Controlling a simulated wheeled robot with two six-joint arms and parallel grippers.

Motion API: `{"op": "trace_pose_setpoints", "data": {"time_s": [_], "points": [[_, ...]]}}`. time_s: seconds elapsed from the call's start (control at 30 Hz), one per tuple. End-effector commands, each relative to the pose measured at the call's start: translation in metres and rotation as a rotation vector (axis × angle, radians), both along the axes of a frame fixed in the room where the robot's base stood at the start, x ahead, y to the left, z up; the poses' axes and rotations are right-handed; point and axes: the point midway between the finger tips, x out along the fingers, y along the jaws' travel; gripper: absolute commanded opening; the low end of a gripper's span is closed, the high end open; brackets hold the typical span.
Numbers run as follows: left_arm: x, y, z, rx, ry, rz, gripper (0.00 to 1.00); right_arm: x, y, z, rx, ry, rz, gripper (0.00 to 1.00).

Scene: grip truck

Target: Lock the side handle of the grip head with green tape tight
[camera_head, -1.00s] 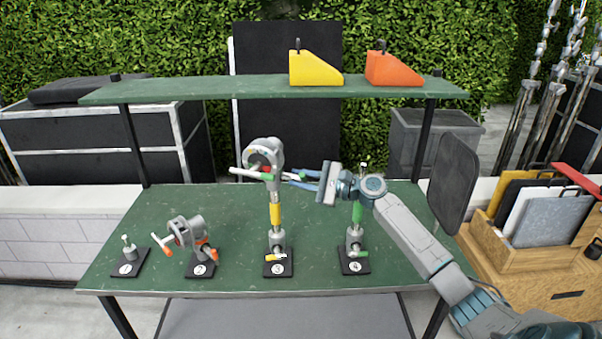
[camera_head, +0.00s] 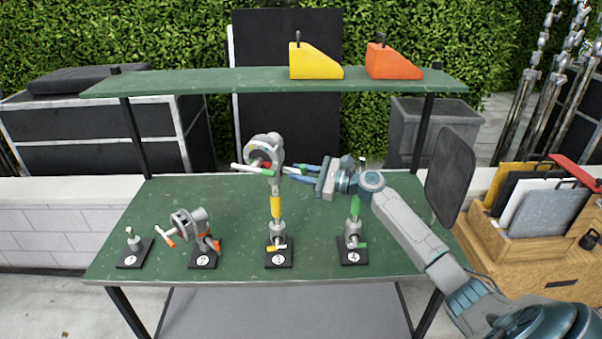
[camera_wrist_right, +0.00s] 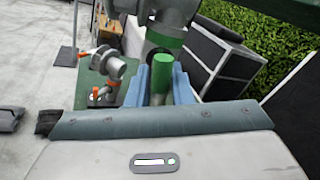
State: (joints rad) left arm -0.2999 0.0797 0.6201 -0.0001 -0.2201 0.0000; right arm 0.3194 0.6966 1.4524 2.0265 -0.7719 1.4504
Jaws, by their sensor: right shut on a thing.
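The grey grip head (camera_head: 265,148) sits on top of the yellow-taped post on stand 3, and its green tape shows in the wrist view (camera_wrist_right: 164,40). A thin bar (camera_head: 250,168) sticks out to its left. My right gripper (camera_head: 285,172) reaches in from the right at the head's side. In the right wrist view its two blue fingers (camera_wrist_right: 160,90) are on either side of the green-taped side handle (camera_wrist_right: 163,68) and shut on it. How tight the handle is cannot be seen. My left gripper is not in view.
Stand 4 (camera_head: 354,225), with a green-taped post, stands below my right wrist. A smaller grip head on stand 2 (camera_head: 192,226) and a short stand 1 (camera_head: 133,245) are at left. A shelf (camera_head: 210,82) with yellow and orange wedges runs above. The table front is clear.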

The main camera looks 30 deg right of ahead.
Motion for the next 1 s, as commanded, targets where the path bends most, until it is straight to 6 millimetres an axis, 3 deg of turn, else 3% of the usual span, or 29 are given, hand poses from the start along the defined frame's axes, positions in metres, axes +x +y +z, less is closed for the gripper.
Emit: {"op": "trace_pose_setpoints", "data": {"time_s": [0.13,0.17,0.27,0.67,1.0], "points": [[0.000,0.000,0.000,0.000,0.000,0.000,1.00,0.000,0.000,-0.001,-0.001,0.001,0.000,0.00],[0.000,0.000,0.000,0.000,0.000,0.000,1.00,0.000,0.000,-0.001,-0.001,0.001,0.000,0.24],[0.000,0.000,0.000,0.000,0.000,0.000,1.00,0.000,0.000,-0.001,-0.001,0.001,0.000,0.41],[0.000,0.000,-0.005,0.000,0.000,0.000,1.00,-0.005,-0.004,-0.003,-0.005,0.000,0.000,0.41],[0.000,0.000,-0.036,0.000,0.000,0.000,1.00,-0.043,-0.034,-0.008,-0.008,0.003,0.000,0.41]]}}
